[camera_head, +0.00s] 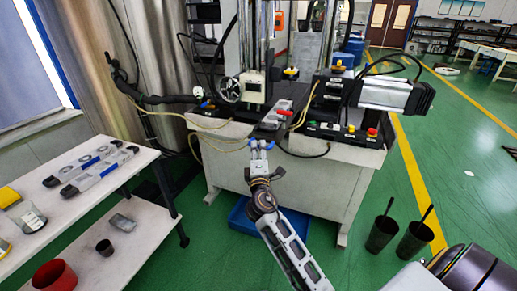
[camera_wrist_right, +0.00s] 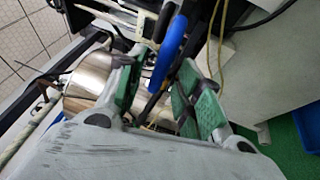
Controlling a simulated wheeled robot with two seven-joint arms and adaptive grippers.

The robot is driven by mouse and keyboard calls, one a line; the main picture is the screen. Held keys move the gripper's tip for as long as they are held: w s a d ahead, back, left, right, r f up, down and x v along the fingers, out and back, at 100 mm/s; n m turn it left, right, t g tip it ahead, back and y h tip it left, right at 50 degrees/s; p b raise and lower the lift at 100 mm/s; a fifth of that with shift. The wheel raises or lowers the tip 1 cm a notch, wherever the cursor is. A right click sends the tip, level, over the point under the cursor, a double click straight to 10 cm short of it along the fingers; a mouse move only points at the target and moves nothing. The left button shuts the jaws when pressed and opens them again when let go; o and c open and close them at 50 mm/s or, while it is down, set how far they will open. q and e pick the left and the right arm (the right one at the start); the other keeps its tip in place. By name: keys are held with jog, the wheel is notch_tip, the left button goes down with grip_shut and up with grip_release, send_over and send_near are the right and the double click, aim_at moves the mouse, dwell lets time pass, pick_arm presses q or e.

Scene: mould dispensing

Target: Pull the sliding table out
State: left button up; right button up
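The sliding table (camera_head: 271,122) is a dark narrow plate on the machine bench, with a red-handled grey part (camera_head: 284,113) lying on it. My right gripper (camera_head: 262,147) is at its near end, at the bench's front edge. Small blue parts, seemingly a blue handle (camera_head: 270,145), show at the fingertips. In the right wrist view a blue bar (camera_wrist_right: 168,52) lies between the green-padded fingers of my right gripper (camera_wrist_right: 160,92). The fingers stand apart with a gap; I cannot tell whether either touches the bar. My left gripper is not in view.
The white bench (camera_head: 330,165) carries a motor (camera_head: 392,95) and buttons at the right. A white shelf (camera_head: 95,165) with tools stands at the left. A blue tray (camera_head: 243,217) lies on the floor below. Two dark buckets (camera_head: 381,234) stand at the right.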

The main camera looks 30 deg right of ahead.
jog(key=v, duration=0.9)
jog(key=shift+s+a, duration=0.2)
jog(key=shift+s, duration=0.1)
jog(key=shift+f, duration=0.1)
dwell(0.4)
